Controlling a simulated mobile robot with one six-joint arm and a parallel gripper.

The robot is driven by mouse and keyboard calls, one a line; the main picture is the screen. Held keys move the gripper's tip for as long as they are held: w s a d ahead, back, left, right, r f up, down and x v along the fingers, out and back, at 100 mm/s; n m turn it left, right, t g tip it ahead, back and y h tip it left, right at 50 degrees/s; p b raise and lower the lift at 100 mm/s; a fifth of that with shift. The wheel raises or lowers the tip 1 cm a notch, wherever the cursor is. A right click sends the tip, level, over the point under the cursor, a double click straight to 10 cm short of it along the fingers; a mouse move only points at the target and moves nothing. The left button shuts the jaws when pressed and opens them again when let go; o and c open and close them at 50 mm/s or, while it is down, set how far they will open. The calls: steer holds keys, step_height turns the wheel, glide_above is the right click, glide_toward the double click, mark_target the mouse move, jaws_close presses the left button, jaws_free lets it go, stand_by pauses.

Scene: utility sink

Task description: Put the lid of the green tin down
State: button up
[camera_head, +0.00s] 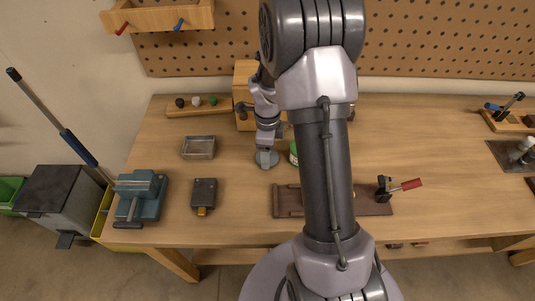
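The green tin (294,153) stands on the workbench, mostly hidden behind my arm, with only a green and whitish strip showing. A round grey disc, which looks like the lid (266,160), is just left of the tin. My gripper (266,148) points down right over this disc, at or touching its top. The fingers are too small to tell whether they are closed on it. I also cannot tell whether the disc rests on the bench or hangs just above it.
A metal tray (198,147), a dark box with a yellow tab (204,195) and a blue vise (139,197) are to the left. A wooden cabinet (244,75) stands behind. A brown board (288,202) with a red-handled clamp (402,187) lies in front.

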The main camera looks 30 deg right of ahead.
steer(key=shift+f, duration=0.15)
steer(key=shift+f, duration=0.25)
steer(key=o, duration=1.3)
steer(key=shift+r, duration=0.1)
